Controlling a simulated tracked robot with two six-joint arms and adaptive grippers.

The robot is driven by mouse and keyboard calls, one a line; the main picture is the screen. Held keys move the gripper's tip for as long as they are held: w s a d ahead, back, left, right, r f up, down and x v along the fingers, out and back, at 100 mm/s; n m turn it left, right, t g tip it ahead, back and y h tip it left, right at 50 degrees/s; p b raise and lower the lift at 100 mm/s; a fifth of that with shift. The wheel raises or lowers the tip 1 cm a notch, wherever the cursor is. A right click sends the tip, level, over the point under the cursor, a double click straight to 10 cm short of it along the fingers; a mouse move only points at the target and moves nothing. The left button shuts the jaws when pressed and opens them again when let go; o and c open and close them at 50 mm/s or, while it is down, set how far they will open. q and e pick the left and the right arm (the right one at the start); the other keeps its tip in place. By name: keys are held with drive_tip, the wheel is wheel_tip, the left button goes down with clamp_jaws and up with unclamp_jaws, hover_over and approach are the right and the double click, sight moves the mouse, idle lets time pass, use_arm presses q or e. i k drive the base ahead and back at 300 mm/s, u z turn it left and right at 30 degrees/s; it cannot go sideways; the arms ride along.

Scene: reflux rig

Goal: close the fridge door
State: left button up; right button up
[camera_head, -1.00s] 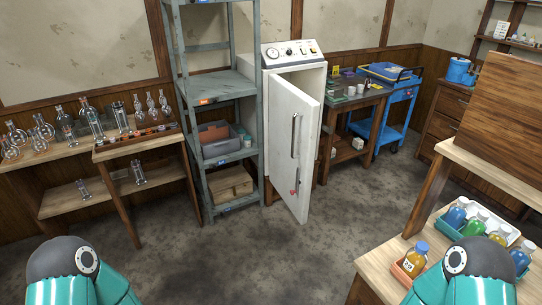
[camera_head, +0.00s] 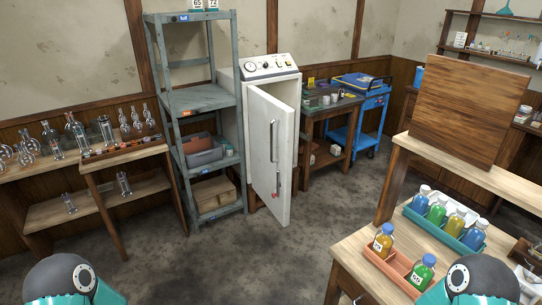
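The white fridge (camera_head: 234,114) stands at the back middle, with a control panel (camera_head: 269,66) on its top. The door has a long vertical handle (camera_head: 274,141) and a small red mark low down. Parts of my two arms show at the bottom left and bottom right, well away from the door. Neither gripper is in the picture.
A grey metal shelf (camera_head: 198,98) stands against the fridge's left side. A dark bench (camera_head: 331,108) and a blue cart (camera_head: 376,100) stand to its right. A wooden table (camera_head: 353,250) with bottles is at the near right. The floor (camera_head: 240,255) before the fridge is clear.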

sight(272, 122)
drive_tip(key=i, duration=0.9)
drive_tip(key=z, duration=0.1)
drive_tip(key=k, duration=0.3)
drive_tip(key=u, duration=0.9)
drive_tip(key=i, duration=1.9)
drive_tip(key=z, duration=0.5)
